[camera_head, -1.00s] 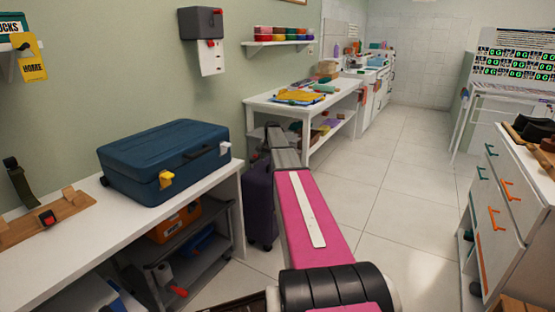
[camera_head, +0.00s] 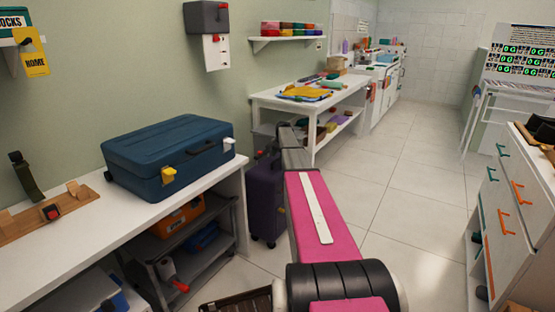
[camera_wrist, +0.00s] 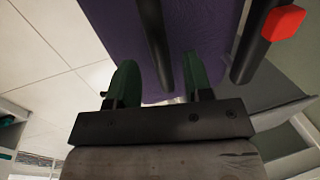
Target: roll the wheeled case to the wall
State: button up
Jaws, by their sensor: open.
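The wheeled case (camera_head: 264,208) is dark purple and stands upright on the floor beside the end of the white bench, left of my arm. Its purple face also fills the top of the wrist view (camera_wrist: 120,22). Dark bars of its handle cross that view, and a red button (camera_wrist: 284,22) shows at upper right. My gripper (camera_wrist: 160,68) has two green fingers standing apart, with one dark bar between them; I cannot tell whether they touch it. In the head view my arm hides the fingers. The green wall (camera_head: 120,85) runs along the left, behind the benches.
A blue toolbox (camera_head: 168,155) lies on the near white bench (camera_head: 110,235), with a grey trolley (camera_head: 205,262) below. A white table (camera_head: 335,100) stands beyond the case. A drawer cabinet (camera_head: 510,210) is at right. The tiled floor (camera_head: 400,200) between is clear.

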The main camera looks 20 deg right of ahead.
jog(key=shift+w+a+f, duration=0.1)
jog(key=shift+w+f, duration=0.1)
jog(key=shift+f, duration=0.75)
